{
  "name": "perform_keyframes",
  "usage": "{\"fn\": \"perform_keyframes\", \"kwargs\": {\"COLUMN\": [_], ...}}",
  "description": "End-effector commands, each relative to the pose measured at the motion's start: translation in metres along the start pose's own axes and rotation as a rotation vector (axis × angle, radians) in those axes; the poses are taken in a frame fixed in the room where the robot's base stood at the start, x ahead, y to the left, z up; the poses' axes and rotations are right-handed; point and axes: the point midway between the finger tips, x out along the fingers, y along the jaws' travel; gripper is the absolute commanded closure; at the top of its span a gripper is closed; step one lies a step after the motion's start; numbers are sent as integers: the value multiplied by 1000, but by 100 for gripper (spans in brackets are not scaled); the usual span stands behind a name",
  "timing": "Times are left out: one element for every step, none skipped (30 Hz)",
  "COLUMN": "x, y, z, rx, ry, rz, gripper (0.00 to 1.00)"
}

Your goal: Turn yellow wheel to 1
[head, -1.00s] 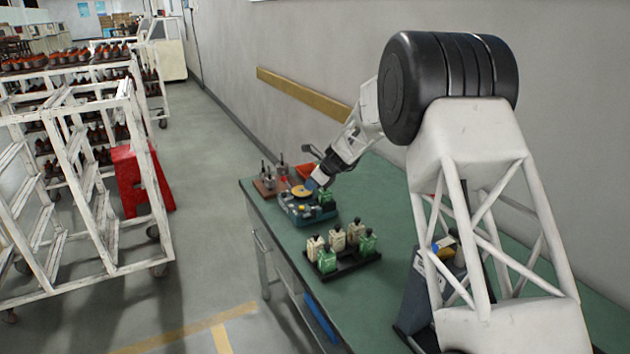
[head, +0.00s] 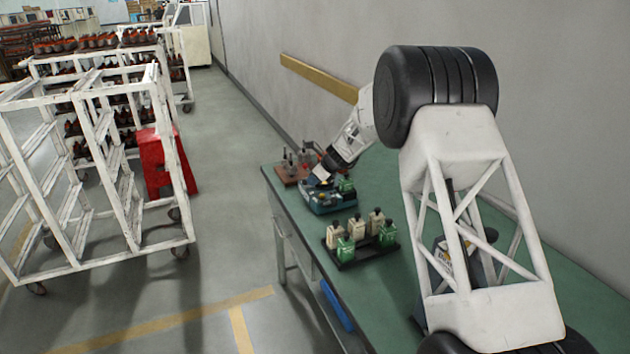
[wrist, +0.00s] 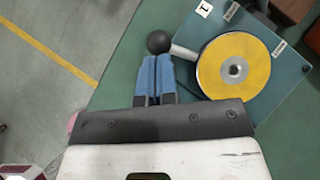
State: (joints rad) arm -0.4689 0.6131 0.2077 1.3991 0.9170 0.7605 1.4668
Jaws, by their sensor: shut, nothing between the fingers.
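The yellow wheel (wrist: 234,67) lies flat on a blue-grey base plate (wrist: 272,102) in the wrist view. A metal handle (wrist: 186,52) sticks out from the wheel's left and ends in a black ball knob (wrist: 158,42). A white label with "1" (wrist: 204,9) is at the plate's top left; two other labels are too small to read. My gripper (wrist: 156,60) is shut and empty, its blue fingertips just below the knob; I cannot tell whether they touch it. In the head view the wheel is mostly hidden by my gripper (head: 316,181) above the blue device (head: 325,202).
The green bench (head: 285,200) stands along the wall. A black tray of green and cream bottles (head: 358,255) sits nearer me. A brown rack (head: 290,175) is beyond the device. White trolleys (head: 90,180) and a red stand (head: 170,165) are on the floor to the left.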

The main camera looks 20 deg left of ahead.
Motion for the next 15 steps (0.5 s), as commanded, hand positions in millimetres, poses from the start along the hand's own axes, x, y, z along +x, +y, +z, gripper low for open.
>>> {"fn": "perform_keyframes", "kwargs": {"x": [0,0,0,0,0,0,0,0,1,1,1,2,2,2,3], "y": [0,0,0,0,0,0,0,0,0,0,0,0,0,0,0], "z": [0,0,0,0,0,0,0,0,1,1,1,2,2,3,3], "rx": [0,0,0,0,0,1,2,4,8,11,16,23,28,32,37], "ry": [0,0,0,0,0,0,0,0,0,0,0,0,0,0,0], "rz": [0,0,0,0,0,-1,-2,-3,-6,-9,-13,-18,-22,-26,-30], "gripper": [100,100,100,100,100,100,100,100,100,100,100,100,100,100,100]}}
